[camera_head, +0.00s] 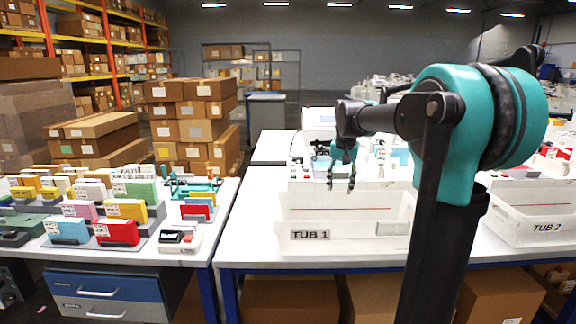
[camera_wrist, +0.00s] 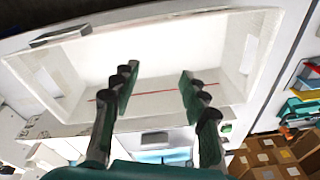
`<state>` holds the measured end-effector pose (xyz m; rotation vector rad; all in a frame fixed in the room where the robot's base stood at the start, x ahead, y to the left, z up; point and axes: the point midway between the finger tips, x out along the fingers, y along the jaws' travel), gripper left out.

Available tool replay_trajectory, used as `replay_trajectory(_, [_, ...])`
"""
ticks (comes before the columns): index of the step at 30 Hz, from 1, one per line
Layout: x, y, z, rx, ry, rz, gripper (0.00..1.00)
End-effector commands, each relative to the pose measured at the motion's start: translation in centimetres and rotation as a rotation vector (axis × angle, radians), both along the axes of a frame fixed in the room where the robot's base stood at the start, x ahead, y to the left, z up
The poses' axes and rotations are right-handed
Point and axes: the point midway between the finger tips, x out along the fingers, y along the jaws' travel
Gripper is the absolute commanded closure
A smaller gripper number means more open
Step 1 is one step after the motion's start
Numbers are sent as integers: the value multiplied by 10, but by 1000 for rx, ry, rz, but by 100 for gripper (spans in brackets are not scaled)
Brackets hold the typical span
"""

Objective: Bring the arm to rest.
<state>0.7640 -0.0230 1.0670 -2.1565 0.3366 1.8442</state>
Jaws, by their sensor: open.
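My gripper (camera_head: 342,178) hangs from my raised teal and black arm, above the white tub labelled TUB 1 (camera_head: 345,239). In the wrist view my gripper (camera_wrist: 157,92) has its two dark green fingers spread wide, with nothing between them. The white tub (camera_wrist: 255,20) lies beyond the fingertips in that view, and its visible inside looks empty apart from a thin red line. My arm hides part of the worktable to the right of TUB 1.
A second white tub, TUB 2 (camera_head: 545,230), stands at the right. A left table (camera_head: 110,255) carries several coloured card holders. Cardboard boxes (camera_head: 195,120) are stacked behind, and more boxes (camera_head: 300,303) sit under the worktable. A gap separates the two tables.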

Motion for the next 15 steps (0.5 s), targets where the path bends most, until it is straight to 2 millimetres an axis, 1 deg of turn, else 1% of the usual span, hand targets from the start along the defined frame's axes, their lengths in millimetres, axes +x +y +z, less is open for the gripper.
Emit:
replay_trajectory(1, [-24,-3,-23,-5,-20,30,56])
replay_trajectory(2, [-37,-4,-36,-8,-31,49,56])
replay_trajectory(3, [-54,-6,-54,-13,-48,77,56])
replay_trajectory(5, [-83,-8,-81,-23,-72,118,56])
replay_trajectory(6, [-103,-9,-99,-29,-88,146,56])
replay_trajectory(8, [-134,-11,-127,-40,-113,185,56])
replay_trajectory(9, [-154,-13,-144,-48,-128,211,56])
replay_trajectory(11, [-183,-14,-168,-60,-149,246,56])
replay_trajectory(12, [-201,-15,-182,-66,-162,267,56])
replay_trajectory(15, [-238,-16,-210,-82,-187,310,56])
